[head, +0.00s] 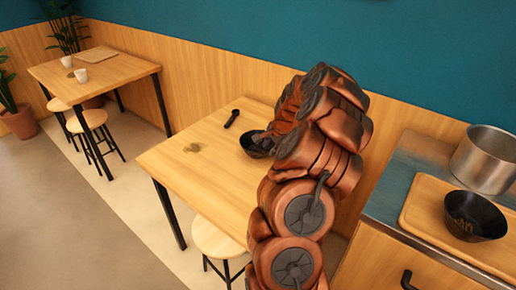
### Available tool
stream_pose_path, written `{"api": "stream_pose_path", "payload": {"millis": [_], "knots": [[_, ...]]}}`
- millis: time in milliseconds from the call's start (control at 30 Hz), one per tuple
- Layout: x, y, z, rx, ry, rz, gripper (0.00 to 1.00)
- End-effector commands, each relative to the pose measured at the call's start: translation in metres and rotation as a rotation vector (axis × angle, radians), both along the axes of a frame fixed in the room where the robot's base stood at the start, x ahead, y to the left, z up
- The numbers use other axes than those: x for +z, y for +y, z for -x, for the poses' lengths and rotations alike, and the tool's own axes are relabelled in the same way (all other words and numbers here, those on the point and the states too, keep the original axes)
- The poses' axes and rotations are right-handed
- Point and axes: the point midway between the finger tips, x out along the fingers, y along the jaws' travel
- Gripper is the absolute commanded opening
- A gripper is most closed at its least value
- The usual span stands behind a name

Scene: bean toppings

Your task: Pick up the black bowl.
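Two black bowls show in the head view. One black bowl (255,149) stands on the middle wooden table, partly hidden behind my arm. The other black bowl (473,217), with pale lettering, sits on a wooden cutting board (428,213) on the right counter. My arm rises through the middle of the view and bends over toward the table. Dark parts at its far end, probably my gripper (268,138), appear close to the bowl on the table. The fingers are mostly hidden or too small, so I cannot tell whether they touch the bowl.
A metal pot (485,158) stands behind the counter bowl. A stool (215,238) is at the table's front. Another table (115,66) with cups stands back left. Floor at left is clear.

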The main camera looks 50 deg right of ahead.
Motion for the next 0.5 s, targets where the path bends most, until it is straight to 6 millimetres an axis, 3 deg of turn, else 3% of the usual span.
{"api": "stream_pose_path", "payload": {"millis": [300, 500], "knots": [[-0.032, -0.003, -0.015, 0.000, 0.001, -0.001, 0.32], [-0.039, -0.004, -0.018, 0.001, -0.001, 0.001, 0.32]]}}
